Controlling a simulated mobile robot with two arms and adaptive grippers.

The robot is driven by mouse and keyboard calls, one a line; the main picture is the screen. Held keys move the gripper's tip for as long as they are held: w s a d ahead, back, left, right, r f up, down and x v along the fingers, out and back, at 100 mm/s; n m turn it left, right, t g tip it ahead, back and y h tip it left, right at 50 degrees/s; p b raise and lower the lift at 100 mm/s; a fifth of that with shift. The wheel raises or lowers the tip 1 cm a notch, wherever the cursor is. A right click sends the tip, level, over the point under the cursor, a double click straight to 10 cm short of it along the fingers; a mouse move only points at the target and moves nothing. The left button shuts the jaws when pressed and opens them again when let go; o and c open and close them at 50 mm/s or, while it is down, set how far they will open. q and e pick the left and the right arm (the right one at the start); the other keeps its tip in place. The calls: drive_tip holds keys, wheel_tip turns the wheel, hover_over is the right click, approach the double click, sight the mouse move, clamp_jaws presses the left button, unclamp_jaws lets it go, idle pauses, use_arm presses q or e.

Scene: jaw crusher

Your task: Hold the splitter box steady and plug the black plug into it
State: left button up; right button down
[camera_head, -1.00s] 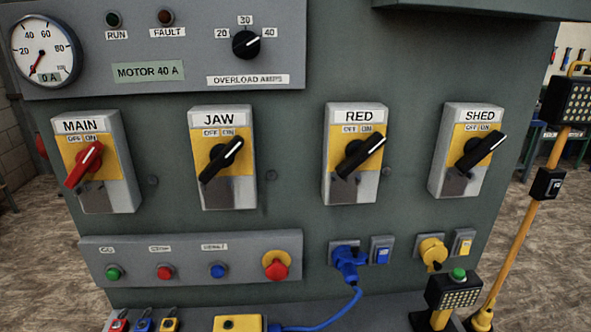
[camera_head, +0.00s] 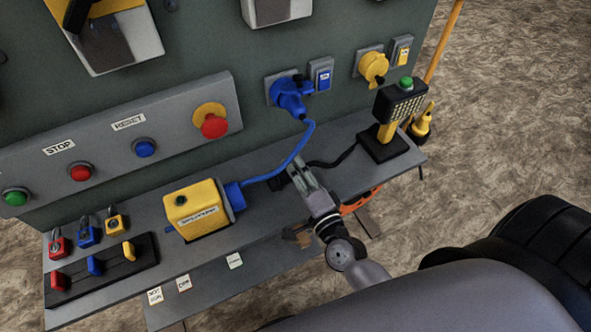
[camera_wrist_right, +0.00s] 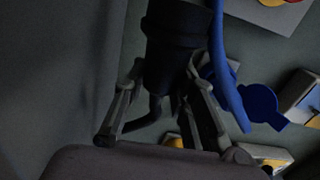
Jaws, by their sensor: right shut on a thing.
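The yellow splitter box (camera_head: 196,208) sits on the grey shelf below the panel. A blue plug (camera_head: 235,196) is in its right side, on a blue cable. My right gripper (camera_head: 303,178) is over the shelf, right of the box and apart from it. It is shut on the black plug (camera_head: 279,182), which also shows dark between the fingers in the right wrist view (camera_wrist_right: 172,45). The plug's black cable runs towards the work lamp (camera_head: 398,108). The gripper partly hides the plug. My left gripper is not in view.
A blue plug (camera_head: 290,95) sits in the panel socket, its cable (camera_head: 298,152) arching behind my right gripper. A rack with coloured padlocks (camera_head: 88,234) is at the shelf's left end. The red stop button (camera_head: 214,126) juts out above the box.

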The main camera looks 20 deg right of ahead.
sight(273, 181)
drive_tip(key=shift+w+f, duration=0.25)
drive_tip(key=shift+s+d+r, duration=0.1)
drive_tip(key=shift+s+d, duration=0.05)
drive_tip(key=shift+a+m+p, duration=0.3)
drive_tip(key=shift+a, duration=1.05)
drive_tip(key=shift+a+p, duration=0.3)
drive_tip(key=shift+a, duration=1.25)
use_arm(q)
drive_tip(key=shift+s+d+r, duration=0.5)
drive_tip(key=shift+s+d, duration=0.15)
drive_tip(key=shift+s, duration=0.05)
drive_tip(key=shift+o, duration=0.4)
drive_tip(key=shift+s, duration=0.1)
